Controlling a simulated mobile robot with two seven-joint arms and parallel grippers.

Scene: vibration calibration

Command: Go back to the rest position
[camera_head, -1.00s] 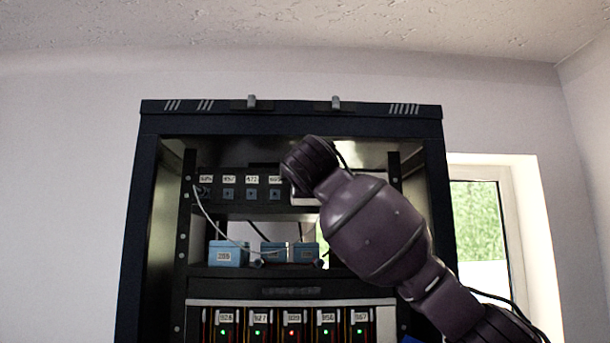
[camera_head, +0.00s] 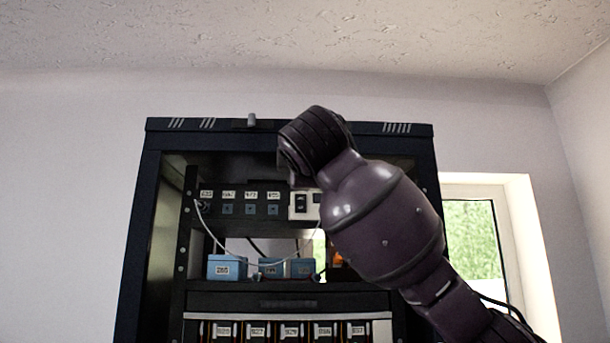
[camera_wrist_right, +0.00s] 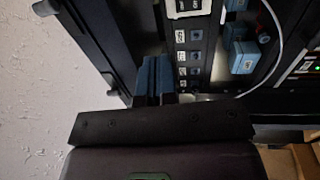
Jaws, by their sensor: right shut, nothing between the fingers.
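My right arm (camera_head: 385,225) comes in from the lower right in the head view and reaches up in front of the rack. Its gripper cannot be made out there. In the right wrist view my right gripper (camera_wrist_right: 153,65) shows two blue fingers close together, shut and empty, in front of the rack's frame. The dark rack (camera_head: 290,125) stands against the wall. A row of labelled sockets (camera_head: 240,205) runs along its upper panel, beside a white switch plate (camera_head: 300,207). My left gripper is in neither view.
Blue boxes (camera_head: 227,267) with a pale cable (camera_head: 213,238) sit on the shelf below the panel. Labelled modules (camera_head: 290,331) line the bottom of the view. A window (camera_head: 473,240) is at the right. The wall left of the rack is clear.

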